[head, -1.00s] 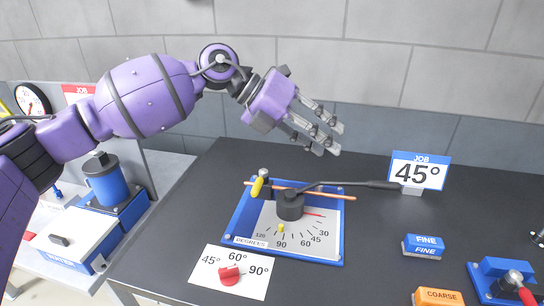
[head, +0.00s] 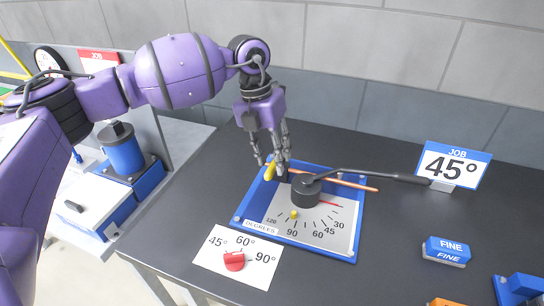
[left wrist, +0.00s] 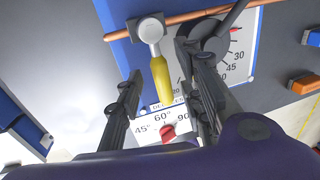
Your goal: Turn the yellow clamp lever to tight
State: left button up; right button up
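The yellow clamp lever (head: 269,171) sits at the back left corner of the blue bending plate (head: 246,208). In the left wrist view the lever (left wrist: 161,80) hangs from a round silver pivot and points toward the red selector. My left gripper (head: 273,164) is right over the lever, fingers pointing down. In the left wrist view the gripper (left wrist: 157,68) is open, with one finger on each side of the lever and gaps visible. The fingers partly hide the lever in the head view. My right gripper is not in view.
A copper tube (head: 345,183) crosses the plate behind the black hub, whose long handle (head: 365,173) reaches right. A card (head: 215,258) with a red selector (head: 234,261) lies in front. The 45° job sign (head: 452,166) and FINE block (head: 446,252) stand at right.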

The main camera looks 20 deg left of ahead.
pick_arm(q)
jog(key=shift+s+f, duration=0.1)
jog(key=shift+f, duration=0.2)
grip_shut()
